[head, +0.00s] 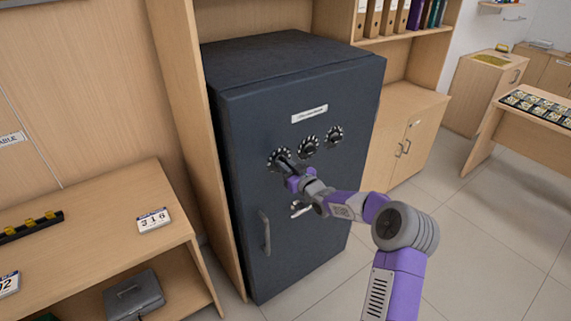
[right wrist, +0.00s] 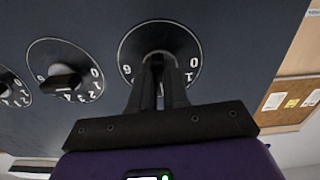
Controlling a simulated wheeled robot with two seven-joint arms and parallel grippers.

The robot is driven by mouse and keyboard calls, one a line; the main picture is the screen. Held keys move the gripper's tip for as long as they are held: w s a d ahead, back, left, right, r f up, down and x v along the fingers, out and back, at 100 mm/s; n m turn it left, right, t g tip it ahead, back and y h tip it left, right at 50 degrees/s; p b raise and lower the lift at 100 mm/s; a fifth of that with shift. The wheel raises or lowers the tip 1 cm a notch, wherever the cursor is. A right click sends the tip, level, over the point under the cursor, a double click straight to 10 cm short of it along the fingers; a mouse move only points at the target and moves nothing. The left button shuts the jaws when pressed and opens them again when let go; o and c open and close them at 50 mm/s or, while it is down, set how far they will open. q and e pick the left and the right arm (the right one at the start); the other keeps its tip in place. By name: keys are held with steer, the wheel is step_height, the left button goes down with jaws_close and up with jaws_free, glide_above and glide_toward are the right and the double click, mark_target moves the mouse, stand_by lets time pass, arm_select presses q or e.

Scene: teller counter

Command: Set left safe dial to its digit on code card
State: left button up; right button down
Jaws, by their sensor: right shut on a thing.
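The dark safe (head: 295,225) has three round dials with digits in a row on its door. My right gripper (head: 284,163) is shut on the knob of the left dial (head: 279,153). In the right wrist view the two fingers (right wrist: 158,70) close around that knob; digits 0, 1 and 6 show on the dial's ring (right wrist: 193,48), and the fingers hide others. The middle dial (head: 308,145) and right dial (head: 335,135) are free. The code card (head: 153,220) on the wooden counter seems to read 3 1 6. My left gripper is not in view.
A grey cash box (head: 134,296) sits on the shelf under the counter (head: 110,215). Floor (head: 445,230) is clear to the right.

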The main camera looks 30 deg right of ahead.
steer(key=shift+m, duration=0.5)
steer(key=c, duration=1.1)
jaws_free()
steer(key=s, duration=0.5)
steer(key=s+p, duration=0.1)
steer(key=s, duration=0.1)
steer(key=shift+s+d, duration=0.3)
steer(key=shift+s, duration=0.05)
